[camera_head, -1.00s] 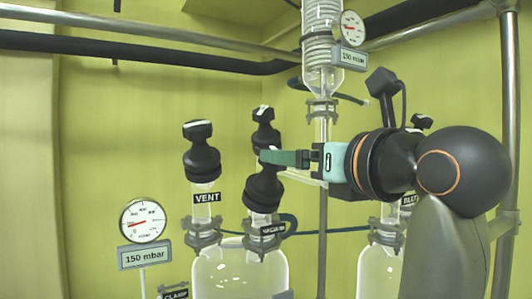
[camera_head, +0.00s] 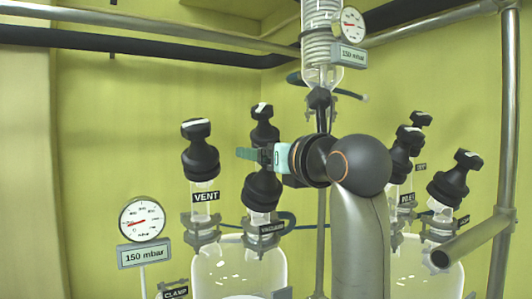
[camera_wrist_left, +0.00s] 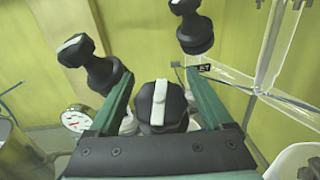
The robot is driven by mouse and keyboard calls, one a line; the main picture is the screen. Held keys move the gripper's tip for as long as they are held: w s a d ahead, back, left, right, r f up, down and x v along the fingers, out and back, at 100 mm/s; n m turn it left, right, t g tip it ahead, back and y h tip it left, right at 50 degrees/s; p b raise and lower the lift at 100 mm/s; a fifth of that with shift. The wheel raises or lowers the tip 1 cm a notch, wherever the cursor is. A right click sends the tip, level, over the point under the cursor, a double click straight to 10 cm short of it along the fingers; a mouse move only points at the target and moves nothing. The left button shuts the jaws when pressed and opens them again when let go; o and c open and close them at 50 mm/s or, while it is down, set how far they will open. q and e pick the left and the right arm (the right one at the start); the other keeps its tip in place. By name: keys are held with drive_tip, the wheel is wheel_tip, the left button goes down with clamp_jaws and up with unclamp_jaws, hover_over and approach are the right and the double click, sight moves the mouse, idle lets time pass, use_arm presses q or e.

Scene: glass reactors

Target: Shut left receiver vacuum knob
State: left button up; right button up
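The left receiver (camera_head: 235,268) is a clear glass vessel. Its vacuum knob (camera_head: 262,191) is black and sits above the VACUUM label (camera_head: 272,229); its top is hidden behind my gripper in the head view. My left gripper (camera_head: 248,154) has green fingers at the top of this knob. In the left wrist view the knob's handle (camera_wrist_left: 159,103), with a white stripe, lies between the two fingers (camera_wrist_left: 158,76). The fingers are spread, with a gap on each side of the handle. My right gripper is not in view.
The VENT knob (camera_head: 200,155) stands close to the left, and another black knob (camera_head: 264,118) just behind. A gauge (camera_head: 142,220) reads above a 150 mbar sign (camera_head: 146,254). Several black knobs (camera_head: 455,180) and a metal rail (camera_head: 505,150) are to the right.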

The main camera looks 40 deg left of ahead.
use_arm(q)
drive_tip(key=c, duration=1.2)
drive_tip(key=shift+m+t, duration=0.4)
drive_tip(key=shift+t, duration=0.1)
